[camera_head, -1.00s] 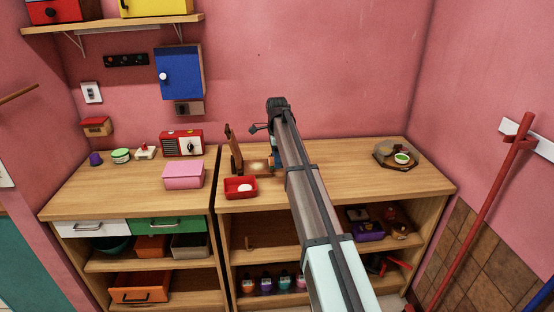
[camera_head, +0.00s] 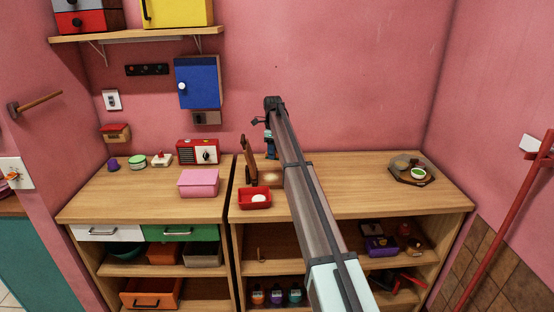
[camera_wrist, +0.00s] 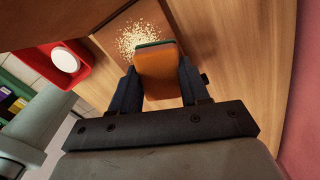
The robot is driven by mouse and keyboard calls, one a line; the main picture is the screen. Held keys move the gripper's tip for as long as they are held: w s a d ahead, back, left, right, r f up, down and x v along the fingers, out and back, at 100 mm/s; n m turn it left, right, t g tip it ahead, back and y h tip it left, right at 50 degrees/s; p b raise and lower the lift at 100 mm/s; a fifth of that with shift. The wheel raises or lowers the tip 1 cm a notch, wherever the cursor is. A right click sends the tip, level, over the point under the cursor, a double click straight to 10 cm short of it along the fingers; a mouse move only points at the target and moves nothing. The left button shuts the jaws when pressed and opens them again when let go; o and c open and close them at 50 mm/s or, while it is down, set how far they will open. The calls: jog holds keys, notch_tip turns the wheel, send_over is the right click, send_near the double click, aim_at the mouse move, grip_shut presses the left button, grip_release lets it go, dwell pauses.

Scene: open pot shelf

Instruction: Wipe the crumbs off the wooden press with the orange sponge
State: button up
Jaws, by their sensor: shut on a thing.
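The orange sponge (camera_wrist: 158,72) with a green layer at its far edge is in the wrist view, between the two dark fingers of my gripper (camera_wrist: 158,88), which is shut on it. The wooden press (camera_head: 250,160) stands on the counter in the head view, its lid raised. Its flat base shows in the wrist view (camera_wrist: 112,40), with a patch of pale crumbs (camera_wrist: 140,37) just beyond the sponge. The sponge's edge overlaps the near side of the crumbs in the picture; I cannot tell if it touches the base. In the head view my arm partly hides the press.
A red tray (camera_head: 255,198) with a white round thing in it sits just in front of the press. A pink box (camera_head: 199,183) and a red radio (camera_head: 198,151) stand to the left. A dark tray (camera_head: 413,170) is at the far right. The counter between is clear.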

aim_at(268, 182)
jog(key=m, duration=0.4)
jog(key=shift+w+m, duration=0.3)
jog(key=shift+m, duration=0.1)
jog(key=shift+f, duration=3.75)
jog(key=shift+s+f, duration=0.15)
jog(key=shift+s, duration=0.65)
jog(key=shift+s+f, duration=0.15)
jog(key=shift+s, duration=2.9)
jog(key=shift+s+a, duration=0.15)
jog(key=shift+a, duration=0.05)
jog(key=shift+w+a, duration=0.45)
jog(key=shift+w, duration=0.1)
jog(key=shift+w+r, duration=0.15)
jog(key=shift+w, duration=3.3)
jog(key=shift+w+a, duration=0.1)
jog(key=shift+a, duration=0.5)
jog(key=shift+s, duration=4)
notch_tip(268, 182, up, 8)
